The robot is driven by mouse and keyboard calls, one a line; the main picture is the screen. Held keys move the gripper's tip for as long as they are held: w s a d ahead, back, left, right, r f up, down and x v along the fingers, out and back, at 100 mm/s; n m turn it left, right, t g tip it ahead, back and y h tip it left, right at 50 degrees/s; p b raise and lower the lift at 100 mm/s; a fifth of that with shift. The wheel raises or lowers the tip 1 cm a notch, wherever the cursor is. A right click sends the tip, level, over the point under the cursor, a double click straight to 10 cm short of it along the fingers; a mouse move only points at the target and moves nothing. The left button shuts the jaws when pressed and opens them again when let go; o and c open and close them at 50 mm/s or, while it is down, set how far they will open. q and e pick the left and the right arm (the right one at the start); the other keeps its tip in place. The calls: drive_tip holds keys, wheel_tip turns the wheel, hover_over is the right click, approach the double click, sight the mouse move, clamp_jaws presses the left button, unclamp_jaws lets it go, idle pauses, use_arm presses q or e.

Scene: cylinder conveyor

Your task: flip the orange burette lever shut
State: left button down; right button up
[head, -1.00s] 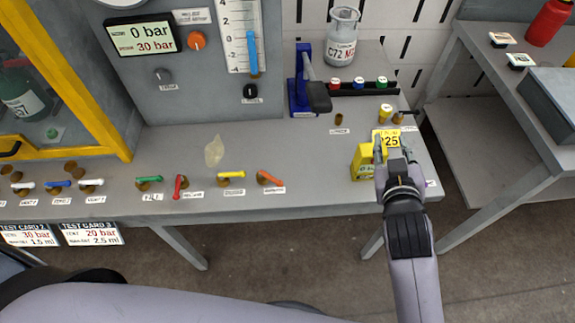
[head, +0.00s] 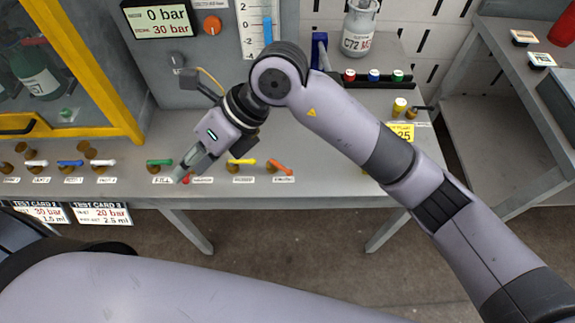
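The orange lever (head: 281,168) is at the right end of the lever row on the grey bench front. It lies slanted, its right end lower, with a small label below it. My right gripper (head: 184,174) reaches down over the red lever (head: 186,180), left of the orange lever and apart from it. The gripper partly hides the red lever, and its finger gap is too small to read. The yellow lever (head: 242,161) lies between the gripper and the orange lever. My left gripper is out of view.
A green lever (head: 160,162) is left of my gripper. White and blue levers stand farther left, below the yellow-framed cabinet (head: 95,70). The display (head: 165,19) reads 0 bar above 30 bar.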

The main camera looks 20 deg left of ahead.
drive_tip(key=w+d+f+t+h, duration=0.4)
drive_tip(key=w+d+h, duration=0.1)
drive_tip(key=w+d, duration=0.2)
drive_tip(key=t+h, duration=0.2)
drive_tip(key=h, duration=0.1)
approach(288, 171)
drive_tip(key=shift+m, duration=0.4)
drive_tip(key=f, duration=0.2)
drive_tip(key=f+p, duration=0.1)
drive_tip(key=f, duration=0.2)
drive_tip(key=w+f+p, duration=0.1)
drive_tip(key=f, duration=0.2)
drive_tip(key=shift+w+d, duration=0.1)
drive_tip(key=shift+c, duration=0.6)
clamp_jaws()
